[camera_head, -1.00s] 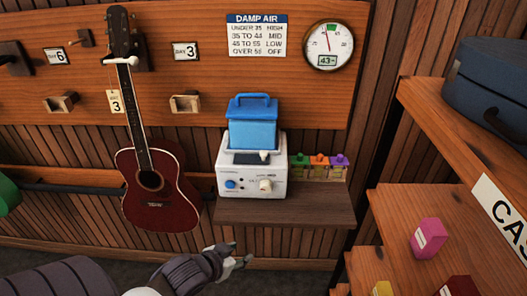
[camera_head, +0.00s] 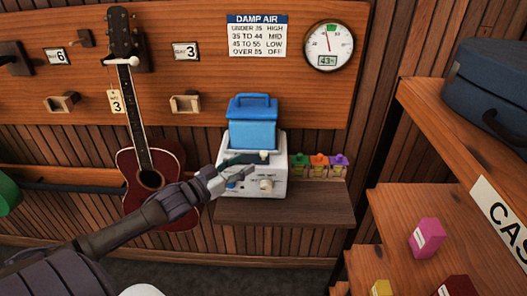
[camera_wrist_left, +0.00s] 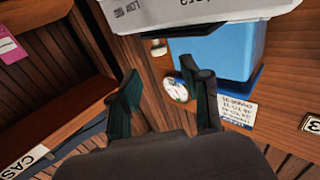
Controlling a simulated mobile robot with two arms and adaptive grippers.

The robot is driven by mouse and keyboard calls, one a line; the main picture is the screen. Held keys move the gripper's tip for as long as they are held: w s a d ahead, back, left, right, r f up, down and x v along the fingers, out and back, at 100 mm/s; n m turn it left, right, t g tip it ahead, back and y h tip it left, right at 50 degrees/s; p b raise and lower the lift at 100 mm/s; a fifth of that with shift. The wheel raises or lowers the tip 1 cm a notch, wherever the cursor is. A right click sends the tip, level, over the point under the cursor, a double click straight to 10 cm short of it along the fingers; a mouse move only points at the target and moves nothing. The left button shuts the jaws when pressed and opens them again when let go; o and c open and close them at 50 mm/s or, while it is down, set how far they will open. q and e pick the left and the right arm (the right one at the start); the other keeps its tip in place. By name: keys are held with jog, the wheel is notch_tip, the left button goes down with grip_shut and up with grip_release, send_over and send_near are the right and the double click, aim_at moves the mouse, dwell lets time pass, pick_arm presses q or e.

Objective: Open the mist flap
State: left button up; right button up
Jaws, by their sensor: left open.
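The white humidifier (camera_head: 272,172) stands on a small wall shelf with a blue tank (camera_head: 254,130) on top. The mist flap seems to be the dark panel on its sloped upper front, with a small pale tab (camera_head: 264,155) at its right. The panel is largely hidden by my left gripper (camera_head: 243,169), so I cannot tell its position. My left gripper is open and empty, at the humidifier's front left; I cannot tell whether it touches. In the left wrist view its fingers (camera_wrist_left: 165,82) are spread, with the white body (camera_wrist_left: 190,12) and blue tank (camera_wrist_left: 228,50) beyond.
A red ukulele (camera_head: 150,180) hangs left of the humidifier, partly behind my left arm. A stepped wooden counter (camera_head: 410,190) stands at the right. The front of the shelf (camera_head: 300,208) is bare.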

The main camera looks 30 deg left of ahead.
aim_at(261, 154)
pick_arm(q)
jog(key=p+x, duration=0.1)
jog(key=x, duration=0.7)
jog(key=shift+w, duration=0.35)
grip_shut()
